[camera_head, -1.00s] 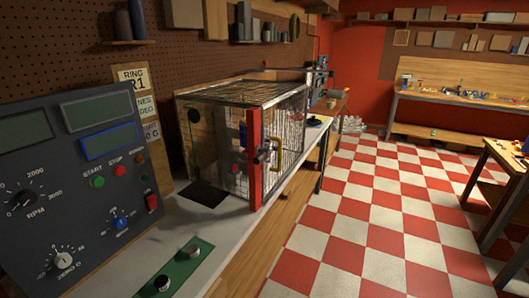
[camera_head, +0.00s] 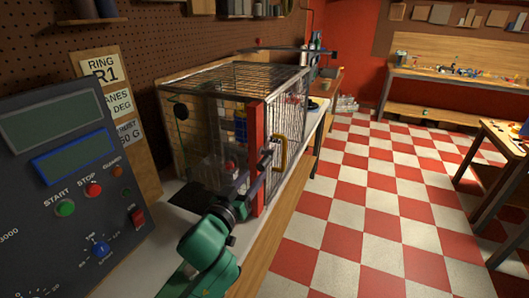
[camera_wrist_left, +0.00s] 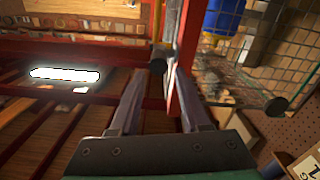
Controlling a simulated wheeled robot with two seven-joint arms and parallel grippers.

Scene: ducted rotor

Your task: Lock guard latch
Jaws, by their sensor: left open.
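The guard is a wire mesh cage (camera_head: 240,72) on the bench, with a red upright post (camera_head: 257,125) at its front corner and a yellow handle (camera_head: 281,152) on its mesh door side. The latch's dark parts lie at the post, partly hidden by my gripper. My left gripper (camera_head: 265,165) reaches up to the post at latch height. In the left wrist view its two fingers (camera_wrist_left: 158,98) are apart and empty. The red post (camera_wrist_left: 183,60) rises just beyond the fingers, and a dark round knob (camera_wrist_left: 157,65) shows ahead between them. Contact cannot be told.
A control panel (camera_head: 60,190) with START and STOP buttons stands at the left. A ring sign (camera_head: 105,75) hangs behind it. The checkered floor (camera_head: 360,220) to the right is clear. A workbench (camera_head: 460,85) stands far back.

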